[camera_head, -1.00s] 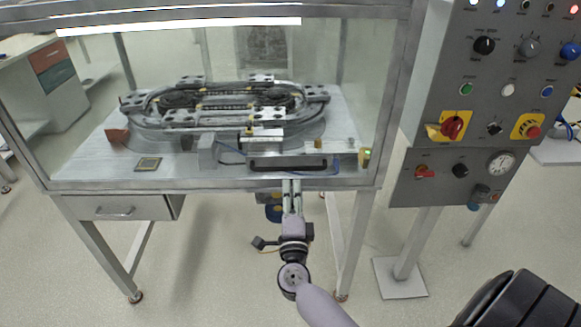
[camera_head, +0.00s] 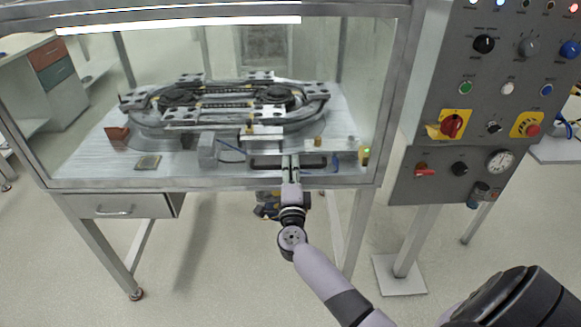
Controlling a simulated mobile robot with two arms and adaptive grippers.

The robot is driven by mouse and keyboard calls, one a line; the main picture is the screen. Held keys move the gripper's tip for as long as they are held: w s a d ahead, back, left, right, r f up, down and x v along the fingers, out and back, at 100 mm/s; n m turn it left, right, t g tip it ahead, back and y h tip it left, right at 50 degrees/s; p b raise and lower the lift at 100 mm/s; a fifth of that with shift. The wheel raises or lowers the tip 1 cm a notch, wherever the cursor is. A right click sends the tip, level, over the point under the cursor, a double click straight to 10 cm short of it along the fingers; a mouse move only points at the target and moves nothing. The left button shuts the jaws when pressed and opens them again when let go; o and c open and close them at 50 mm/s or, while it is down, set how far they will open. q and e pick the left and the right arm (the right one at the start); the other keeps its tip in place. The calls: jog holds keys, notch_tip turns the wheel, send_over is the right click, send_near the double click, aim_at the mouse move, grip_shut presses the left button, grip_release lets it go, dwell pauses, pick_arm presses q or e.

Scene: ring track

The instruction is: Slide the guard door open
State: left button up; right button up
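The guard door (camera_head: 90,100) is a clear panel across the front of the metal-framed enclosure, and it looks closed. Its long black handle (camera_head: 322,163) lies level near the bottom edge, right of the middle. My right gripper (camera_head: 290,160) is in front of the handle, its fingers pointing forward and overlapping the middle of the bar. The fingers look slightly apart, but I cannot tell whether they hold the bar or only touch it. They hide part of the handle. My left gripper is not in view.
Behind the panel, an oval ring track (camera_head: 225,110) carries several carriages. A drawer (camera_head: 118,206) hangs under the table at left. A grey control panel (camera_head: 480,120) with knobs and buttons stands at right.

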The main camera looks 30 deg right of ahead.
grip_shut()
dwell(0.3)
